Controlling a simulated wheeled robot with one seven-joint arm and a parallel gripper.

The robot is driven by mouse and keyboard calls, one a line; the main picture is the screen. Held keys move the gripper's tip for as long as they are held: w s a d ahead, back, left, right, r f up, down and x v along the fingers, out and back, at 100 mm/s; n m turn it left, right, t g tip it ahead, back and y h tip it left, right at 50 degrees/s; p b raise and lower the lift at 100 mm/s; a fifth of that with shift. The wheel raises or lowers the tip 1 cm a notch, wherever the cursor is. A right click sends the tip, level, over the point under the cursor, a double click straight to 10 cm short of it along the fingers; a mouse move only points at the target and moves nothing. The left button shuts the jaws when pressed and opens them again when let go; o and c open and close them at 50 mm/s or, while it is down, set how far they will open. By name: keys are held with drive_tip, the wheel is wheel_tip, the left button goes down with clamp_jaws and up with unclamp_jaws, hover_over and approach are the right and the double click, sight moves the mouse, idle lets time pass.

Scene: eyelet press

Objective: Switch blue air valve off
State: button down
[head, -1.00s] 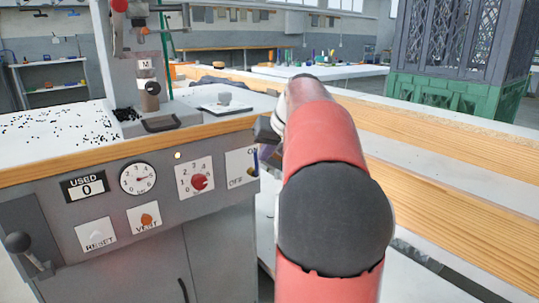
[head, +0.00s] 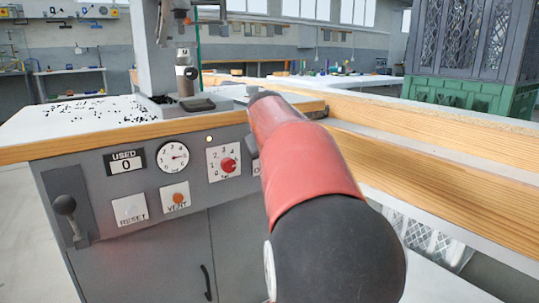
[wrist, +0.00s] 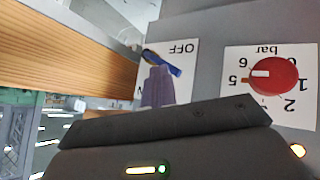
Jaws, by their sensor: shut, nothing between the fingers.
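The blue air valve lever (wrist: 164,63) shows in the wrist view, which is upside down. It lies slantwise across its white plate (wrist: 184,83), close to the printed word OFF. My gripper (wrist: 157,72) is shut and empty, its fingertips right at the lever; I cannot tell if they touch it. The fingers cover part of the plate and its other label. In the head view my red and black arm hides the lever, and only a sliver of the plate (head: 256,168) shows.
A red pressure knob (head: 228,164) on its dial sits beside the valve plate. A gauge (head: 173,157), a counter, VENT and RESET buttons and a lever with a ball knob (head: 64,206) are farther left. A wooden-edged bench (head: 450,170) runs close on the right.

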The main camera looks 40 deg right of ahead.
drive_tip(key=shift+a+f, duration=0.4)
drive_tip(key=shift+f, duration=0.15)
drive_tip(key=shift+d, duration=0.1)
drive_tip(key=shift+d+f, duration=0.2)
drive_tip(key=shift+d, duration=0.5)
